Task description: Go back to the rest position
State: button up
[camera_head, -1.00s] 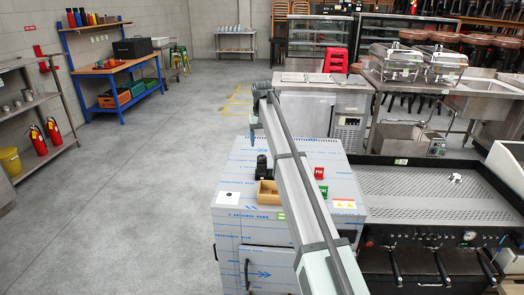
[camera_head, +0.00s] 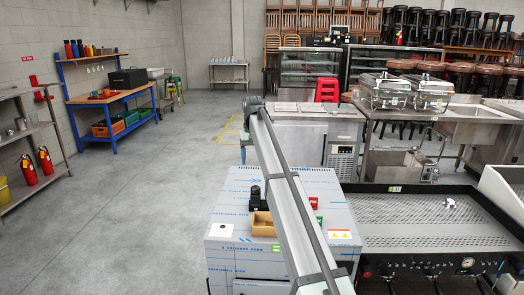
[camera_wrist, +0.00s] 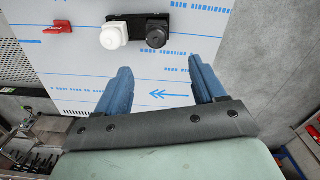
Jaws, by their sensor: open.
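My gripper (camera_wrist: 160,68) is open in the wrist view, with two blue fingers spread apart and nothing between them. Below it, apart from the fingers, is the film-wrapped top of a cabinet (camera_wrist: 85,70). In the head view my arm stretches forward over this cabinet (camera_head: 221,252), and the gripper (camera_head: 243,152) hangs small at its far end; the fingers are hard to make out there.
A wooden box (camera_head: 263,224) and a black object (camera_head: 255,197) stand on the cabinet. The left floor is clear.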

jog(key=s+a+f+n, duration=0.9)
jog(key=s+a+f, duration=0.6)
jog(key=a+f, duration=0.2)
jog(key=s+a+f+n, duration=0.3)
jog(key=s+f, duration=0.3)
jog(key=f, duration=0.1)
jog(key=s+a+f+n, duration=0.3)
jog(key=s+f, duration=0.3)
jog(key=s, duration=0.1)
jog(key=s+d+f+m+g, duration=0.1)
jog(key=s+d+f+m, duration=0.3)
jog(key=d+f, duration=0.6)
jog(key=s+d+f+m+g+h, duration=0.1)
jog(key=s+d+f, duration=0.4)
jog(key=d+f, duration=0.5)
jog(key=s+d+f+m+g, duration=0.1)
jog(key=s+d+f+m, duration=0.3)
jog(key=d+f, duration=0.6)
jog(key=s+d+f+m+g, duration=0.1)
jog(key=s+d+f+m, duration=0.1)
jog(key=s+d, duration=0.4)
jog(key=s+d+f+m+g, duration=0.1)
jog(key=s+d+m, duration=0.3)
jog(key=s, duration=0.9)
jog(key=s+d+f+m+g+y, duration=0.1)
jog(key=s+d+f+m, duration=0.2)
jog(key=s+d, duration=0.7)
jog(key=shift+g, duration=0.4)
